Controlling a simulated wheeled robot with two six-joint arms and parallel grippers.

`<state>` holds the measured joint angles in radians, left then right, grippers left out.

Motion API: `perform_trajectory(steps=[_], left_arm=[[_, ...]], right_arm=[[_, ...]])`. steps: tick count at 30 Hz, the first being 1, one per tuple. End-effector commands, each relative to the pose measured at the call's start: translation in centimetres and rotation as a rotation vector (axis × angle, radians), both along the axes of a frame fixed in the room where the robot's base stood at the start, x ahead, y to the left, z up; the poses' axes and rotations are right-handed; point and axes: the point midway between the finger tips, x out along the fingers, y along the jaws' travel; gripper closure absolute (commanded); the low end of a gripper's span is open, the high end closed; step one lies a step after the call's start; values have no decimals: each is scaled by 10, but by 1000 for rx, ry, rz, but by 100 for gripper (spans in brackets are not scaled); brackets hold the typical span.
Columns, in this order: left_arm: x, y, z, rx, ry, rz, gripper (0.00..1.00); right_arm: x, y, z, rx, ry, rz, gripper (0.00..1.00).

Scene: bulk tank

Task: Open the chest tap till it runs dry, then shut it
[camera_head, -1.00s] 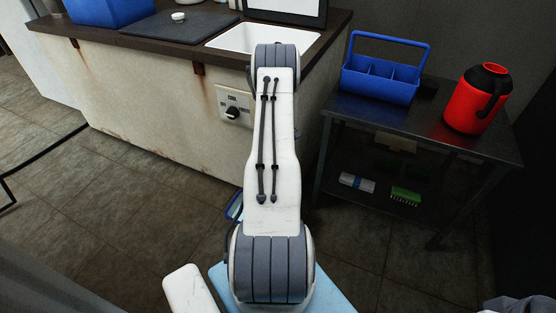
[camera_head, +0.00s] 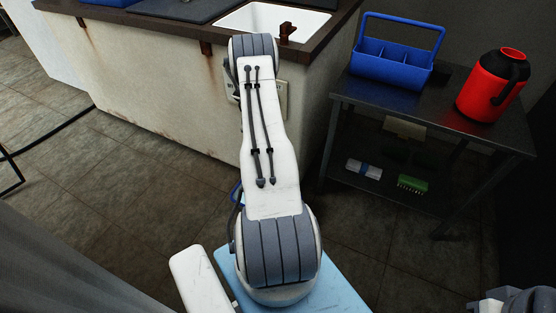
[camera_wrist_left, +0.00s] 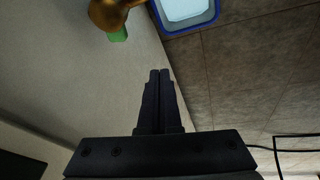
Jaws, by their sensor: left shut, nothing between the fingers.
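In the left wrist view a brass tap (camera_wrist_left: 107,14) with a green tip (camera_wrist_left: 118,36) shows at the top, beside a pale wall. A blue-rimmed pan (camera_wrist_left: 186,28) with a pale inside is to its right. My left gripper (camera_wrist_left: 160,74) is shut and empty, its fingertips below and right of the tap and apart from it. In the head view the pale, rust-stained chest (camera_head: 165,95) stands at the back. My arm hides the tap and left gripper there. The pan's blue edge (camera_head: 237,192) peeks out beside the arm. My right gripper is not in view.
A dark metal table (camera_head: 440,107) at right holds a blue caddy (camera_head: 398,62) and a red flask (camera_head: 492,88).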

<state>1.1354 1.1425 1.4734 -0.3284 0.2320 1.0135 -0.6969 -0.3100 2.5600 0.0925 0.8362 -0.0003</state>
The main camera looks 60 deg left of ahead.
Motion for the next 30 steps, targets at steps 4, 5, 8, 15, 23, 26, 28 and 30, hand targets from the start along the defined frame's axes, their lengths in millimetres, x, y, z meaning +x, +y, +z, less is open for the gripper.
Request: perform_trajectory(steps=[4,5,8,15,23,26,28,30], left_arm=[[-51,26,-63,147,-136,-67,100],[-57,27,-72,169,-176,-85,100],[-69,16,-96,220,-339,-145,100],[-78,-64,-107,229,-881,-226,100],[-90,-136,-63,182,-1352,-210,100],[-91,-144,-54,174,-1416,-208,100],[-88,-145,-52,172,-1430,-209,100],[-81,-143,-52,172,-1430,-211,100]], right_arm=[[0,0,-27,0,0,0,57],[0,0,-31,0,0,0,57],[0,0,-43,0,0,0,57],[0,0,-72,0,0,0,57],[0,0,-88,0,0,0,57],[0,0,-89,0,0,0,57],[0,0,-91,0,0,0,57],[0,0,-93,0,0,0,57]])
